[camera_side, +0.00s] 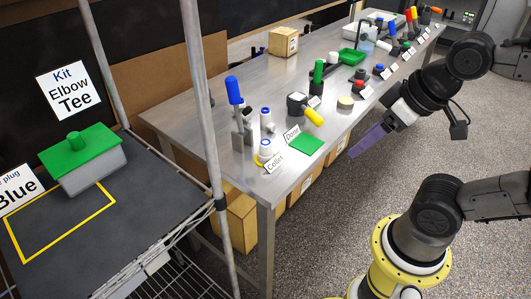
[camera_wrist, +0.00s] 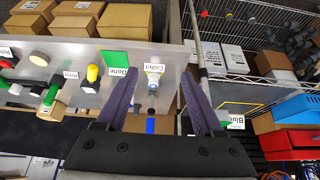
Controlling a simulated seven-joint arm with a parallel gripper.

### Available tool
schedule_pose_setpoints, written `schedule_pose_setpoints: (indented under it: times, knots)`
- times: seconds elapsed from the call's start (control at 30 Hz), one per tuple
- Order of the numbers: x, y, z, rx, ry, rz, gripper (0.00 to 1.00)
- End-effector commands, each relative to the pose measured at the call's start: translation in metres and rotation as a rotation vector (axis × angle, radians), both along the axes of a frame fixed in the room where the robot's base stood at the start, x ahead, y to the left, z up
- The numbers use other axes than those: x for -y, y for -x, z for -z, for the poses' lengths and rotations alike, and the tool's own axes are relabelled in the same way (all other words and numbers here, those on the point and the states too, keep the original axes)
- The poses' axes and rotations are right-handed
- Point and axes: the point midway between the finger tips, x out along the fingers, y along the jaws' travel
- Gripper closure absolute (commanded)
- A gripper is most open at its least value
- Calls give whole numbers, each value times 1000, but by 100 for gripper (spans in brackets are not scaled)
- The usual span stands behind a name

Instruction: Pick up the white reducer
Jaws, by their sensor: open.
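No part is plainly marked as the white reducer. Two small white fittings with blue tops, a rear one (camera_side: 265,116) and a front one (camera_side: 265,147), stand near the table's front left corner by the "Collet" card (camera_side: 274,160). A white fitting also shows between my fingers in the wrist view (camera_wrist: 153,80). I cannot tell whether either is the reducer. My gripper (camera_side: 354,154) has purple fingers, spread apart and empty. It hangs off the table's right edge, apart from the fittings. It also shows in the wrist view (camera_wrist: 159,76).
The metal table (camera_side: 230,70) holds a blue-handled tool (camera_side: 234,90), a yellow-ended part (camera_side: 313,117), a green square (camera_side: 306,144) and a green tray (camera_side: 351,57). A wire rack's post (camera_side: 202,90) stands left. A green-lidded box (camera_side: 85,160) sits on the rack's shelf.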

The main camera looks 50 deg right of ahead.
Motion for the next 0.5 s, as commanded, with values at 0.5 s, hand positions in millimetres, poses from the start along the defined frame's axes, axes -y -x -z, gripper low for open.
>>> schedule_pose_setpoints:
  times: [0.5]
  knots:
    - [1, -60, -62, -77, -316, 655, 31]
